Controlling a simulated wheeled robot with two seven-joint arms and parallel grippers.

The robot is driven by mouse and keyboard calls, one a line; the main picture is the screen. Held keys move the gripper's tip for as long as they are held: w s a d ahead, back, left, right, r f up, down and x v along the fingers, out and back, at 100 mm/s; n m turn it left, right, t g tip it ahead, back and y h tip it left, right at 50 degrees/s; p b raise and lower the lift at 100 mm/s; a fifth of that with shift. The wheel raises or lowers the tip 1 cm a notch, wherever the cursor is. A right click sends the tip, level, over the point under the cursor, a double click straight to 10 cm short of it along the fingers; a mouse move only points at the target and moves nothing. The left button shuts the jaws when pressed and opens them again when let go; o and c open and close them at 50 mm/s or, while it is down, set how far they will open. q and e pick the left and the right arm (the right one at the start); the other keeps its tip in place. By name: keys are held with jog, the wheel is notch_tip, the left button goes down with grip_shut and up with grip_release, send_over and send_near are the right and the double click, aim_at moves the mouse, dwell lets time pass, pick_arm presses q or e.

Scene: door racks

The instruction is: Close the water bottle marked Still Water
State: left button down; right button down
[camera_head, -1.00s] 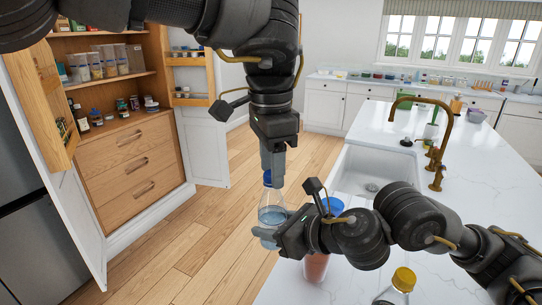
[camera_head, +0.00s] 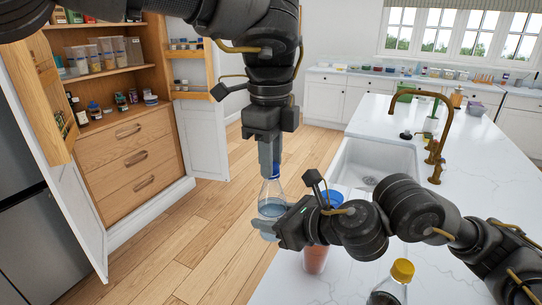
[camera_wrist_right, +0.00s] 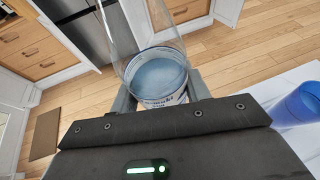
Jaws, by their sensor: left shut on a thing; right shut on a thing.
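A clear bottle (camera_head: 271,190) with water in its lower part and a blue cap (camera_head: 275,170) at its top hangs in the air, roughly upright, beside the counter. My left gripper (camera_head: 269,168) points down from above and is shut on the blue cap at the bottle's neck. My right gripper (camera_head: 267,226) is shut around the bottle's lower body from the side. In the right wrist view the bottle (camera_wrist_right: 157,72) sits between the fingers of the right gripper (camera_wrist_right: 160,98). Its label is partly hidden and its words are not clear. Whether the cap is seated cannot be told.
On the white counter (camera_head: 460,225) stand a container with reddish contents (camera_head: 314,260), a blue-topped item (camera_head: 332,199) and a yellow-capped bottle (camera_head: 402,270). A sink (camera_head: 372,170) and brass faucet (camera_head: 444,130) lie beyond. An open pantry (camera_head: 130,125) is at the left. The floor between is clear.

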pick_arm(q)
jog(key=m, duration=1.8)
jog(key=shift+m, duration=0.3)
jog(key=m, duration=0.7)
jog(key=c, duration=1.1)
grip_release()
jog(key=shift+o, duration=0.2)
notch_tip(320, 180, up, 12)
jog(key=shift+s+a, duration=0.1)
